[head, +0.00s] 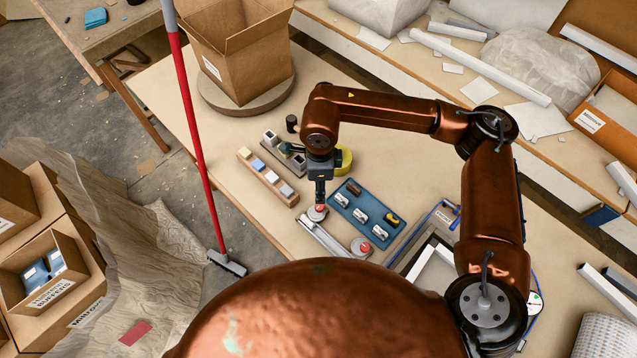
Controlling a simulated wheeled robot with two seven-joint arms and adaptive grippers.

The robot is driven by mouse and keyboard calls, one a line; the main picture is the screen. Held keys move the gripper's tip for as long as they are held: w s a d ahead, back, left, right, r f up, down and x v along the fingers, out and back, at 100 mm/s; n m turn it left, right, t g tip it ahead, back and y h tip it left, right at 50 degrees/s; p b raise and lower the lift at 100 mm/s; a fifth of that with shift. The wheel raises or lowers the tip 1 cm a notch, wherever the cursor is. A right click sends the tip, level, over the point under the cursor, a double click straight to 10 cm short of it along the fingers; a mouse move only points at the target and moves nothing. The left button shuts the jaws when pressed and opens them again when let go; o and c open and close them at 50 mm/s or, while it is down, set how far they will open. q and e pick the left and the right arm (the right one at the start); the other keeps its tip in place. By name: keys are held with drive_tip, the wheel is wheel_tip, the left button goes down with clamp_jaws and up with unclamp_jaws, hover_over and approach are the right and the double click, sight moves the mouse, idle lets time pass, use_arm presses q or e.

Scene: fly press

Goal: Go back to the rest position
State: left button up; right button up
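My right arm comes in from the lower right and bends over the workbench (358,88). Its gripper (320,196) points straight down, with the fingers together in one narrow column and nothing seen between them. The fingertips are at or just above a round red-topped button (317,212) at one end of a pale metal rail; I cannot tell whether they touch. A second red button (361,247) sits at the right of the rail. My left gripper is not in view.
A blue tray (351,222) with several small parts lies right of the gripper. A wooden block rack (268,178) is to its left, and a yellow tape roll (344,160) is close behind. An open cardboard box (237,58) stands at the back. A red-handled broom (195,130) leans at the left.

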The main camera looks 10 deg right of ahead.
sight(319, 207)
drive_tip(key=shift+f, duration=0.1)
wheel_tip(319, 207, down, 12)
drive_tip(key=shift+r, duration=0.1)
idle(0.4)
drive_tip(key=shift+r, duration=0.1)
